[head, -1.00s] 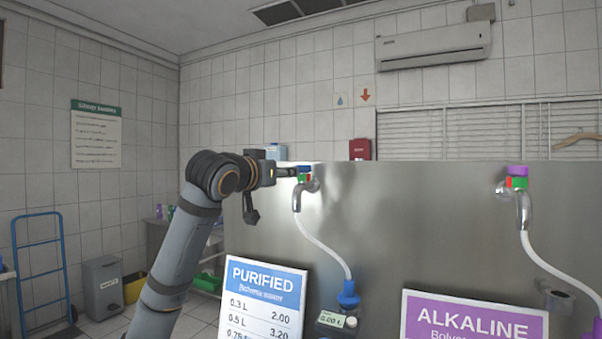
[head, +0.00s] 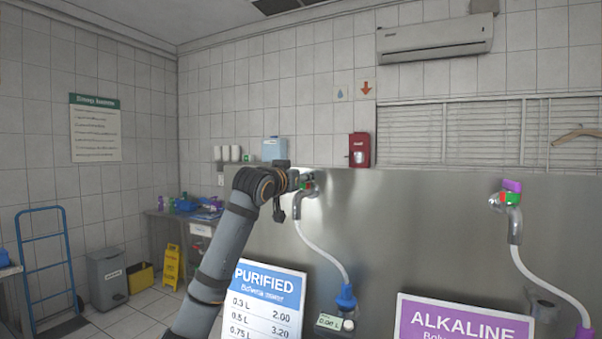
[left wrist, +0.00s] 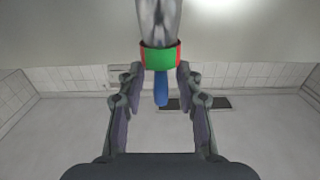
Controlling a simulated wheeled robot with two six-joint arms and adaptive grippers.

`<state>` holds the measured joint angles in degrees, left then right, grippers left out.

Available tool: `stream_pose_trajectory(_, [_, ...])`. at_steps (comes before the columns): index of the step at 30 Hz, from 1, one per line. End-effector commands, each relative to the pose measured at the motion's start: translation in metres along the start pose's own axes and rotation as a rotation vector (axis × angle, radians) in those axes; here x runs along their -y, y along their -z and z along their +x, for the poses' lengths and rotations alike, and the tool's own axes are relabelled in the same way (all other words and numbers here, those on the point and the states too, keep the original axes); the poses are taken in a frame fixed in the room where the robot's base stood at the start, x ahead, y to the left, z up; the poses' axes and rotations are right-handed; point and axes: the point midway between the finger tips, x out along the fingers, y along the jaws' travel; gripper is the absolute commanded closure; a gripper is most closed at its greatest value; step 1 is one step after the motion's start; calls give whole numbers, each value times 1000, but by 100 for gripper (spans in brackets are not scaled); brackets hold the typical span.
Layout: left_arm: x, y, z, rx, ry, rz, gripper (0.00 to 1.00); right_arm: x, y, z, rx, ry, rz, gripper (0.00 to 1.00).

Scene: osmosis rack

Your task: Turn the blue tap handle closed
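The purified-water tap (head: 303,200) is a chrome spout on the steel panel, with a green and red collar (head: 308,185). Its blue handle is hidden or too small to make out in the head view. In the left wrist view the blue handle (left wrist: 161,88) points down in the picture from the green and red collar (left wrist: 160,58). My left gripper (head: 303,182) is at this tap; in the left wrist view its fingers (left wrist: 160,76) are open, one on each side of the handle, with gaps. My right gripper is not in view.
The alkaline tap (head: 512,210) with a purple handle stands to the right on the same steel panel (head: 420,240). White hoses run down from both taps. Blue PURIFIED (head: 268,300) and purple ALKALINE (head: 465,320) price boards stand below. The air above the panel is clear.

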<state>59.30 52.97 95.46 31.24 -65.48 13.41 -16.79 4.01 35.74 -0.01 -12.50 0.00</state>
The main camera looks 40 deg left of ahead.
Motion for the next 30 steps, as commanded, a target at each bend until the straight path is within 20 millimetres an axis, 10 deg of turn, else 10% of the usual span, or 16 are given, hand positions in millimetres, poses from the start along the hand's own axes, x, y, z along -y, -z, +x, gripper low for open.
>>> stream_pose_trajectory(11, [0,0,0,0,0,0,99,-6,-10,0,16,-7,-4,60])
stream_pose_trajectory(30, [-5,4,0,0,146,-1,100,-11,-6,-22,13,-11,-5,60])
